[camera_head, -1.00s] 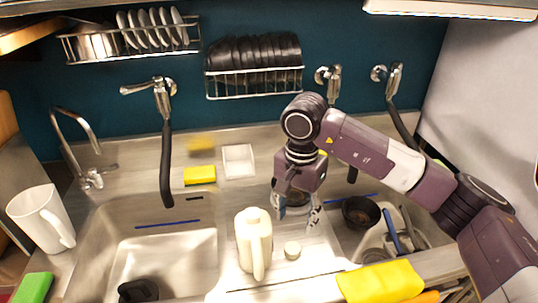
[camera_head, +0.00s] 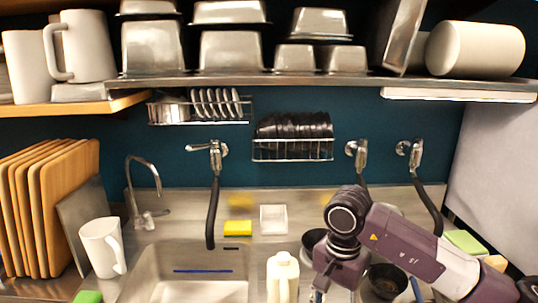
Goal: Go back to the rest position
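My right gripper (camera_head: 320,286) is at the bottom of the head view, above the counter by the sinks. Its fingertips are partly cut off by the lower edge, so I cannot tell how far apart they are. No object shows in it. A round bowl (camera_head: 312,240) sits just behind and left of it, partly covered by my arm. My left gripper is not in view.
The left sink (camera_head: 228,259) is open beside the jug. A dark bowl (camera_head: 386,280) lies to the right of my gripper. A white mug (camera_head: 103,247) stands at the left. A metal shelf (camera_head: 280,82) with several containers hangs above; two dish racks (camera_head: 292,150) are on the wall.

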